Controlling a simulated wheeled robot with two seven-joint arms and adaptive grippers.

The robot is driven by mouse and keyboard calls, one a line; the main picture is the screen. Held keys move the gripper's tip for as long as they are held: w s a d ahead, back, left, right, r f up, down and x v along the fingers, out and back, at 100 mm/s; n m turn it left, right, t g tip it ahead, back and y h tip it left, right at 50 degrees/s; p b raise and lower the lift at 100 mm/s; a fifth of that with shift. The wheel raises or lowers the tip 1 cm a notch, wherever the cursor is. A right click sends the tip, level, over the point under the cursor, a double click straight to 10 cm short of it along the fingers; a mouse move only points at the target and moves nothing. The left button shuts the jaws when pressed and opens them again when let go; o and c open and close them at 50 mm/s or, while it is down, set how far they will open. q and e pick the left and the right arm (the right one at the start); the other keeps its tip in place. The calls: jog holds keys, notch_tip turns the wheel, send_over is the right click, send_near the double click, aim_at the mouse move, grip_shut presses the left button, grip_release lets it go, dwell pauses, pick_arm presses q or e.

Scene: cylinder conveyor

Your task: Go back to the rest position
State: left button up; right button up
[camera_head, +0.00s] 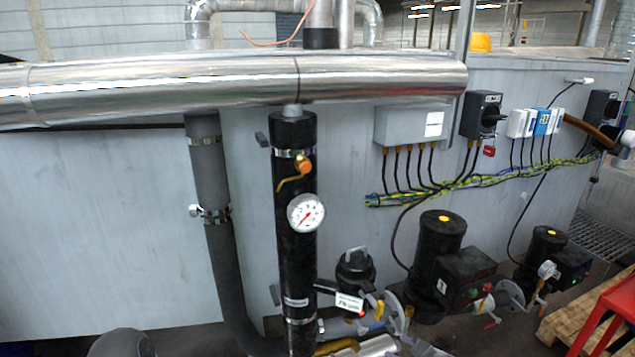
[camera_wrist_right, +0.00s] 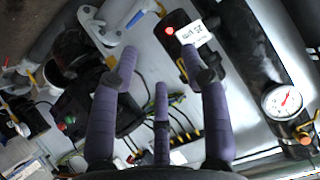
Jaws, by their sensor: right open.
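My right gripper (camera_wrist_right: 158,75) shows in the right wrist view with its purple fingers spread apart. No object is held between them. Behind the fingers are pipes, a black box (camera_wrist_right: 80,105) and a black fitting with a white label (camera_wrist_right: 195,33), at a distance I cannot judge. I cannot make out either gripper in the head view. My left gripper is not in view. The task names no object.
A black pipe (camera_head: 289,240) carries a round gauge (camera_head: 306,213), which also shows in the wrist view (camera_wrist_right: 283,100). A shiny horizontal pipe (camera_head: 200,84) crosses above. Black pumps (camera_head: 438,240) stand right of centre. A red stool (camera_head: 612,307) is at the right edge.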

jog(key=s+a+f+m+g+h+p, duration=0.15)
jog(key=s+f+g, duration=0.25)
jog(key=f, duration=0.5)
jog(key=s+a+f+m+g+p, duration=0.25)
jog(key=s+f, duration=0.25)
jog(key=f, duration=0.4)
jog(key=s+a+f+g+p, duration=0.2)
jog(key=s+a+f+g, duration=0.1)
jog(key=s+a+f, duration=0.4)
jog(key=s+f+y, duration=0.1)
jog(key=s+f, duration=0.1)
jog(key=s, duration=0.2)
jog(key=shift+s+a+f+m+g, duration=0.15)
jog(key=shift+f+m+g, duration=0.1)
jog(key=shift+m+g, duration=0.15)
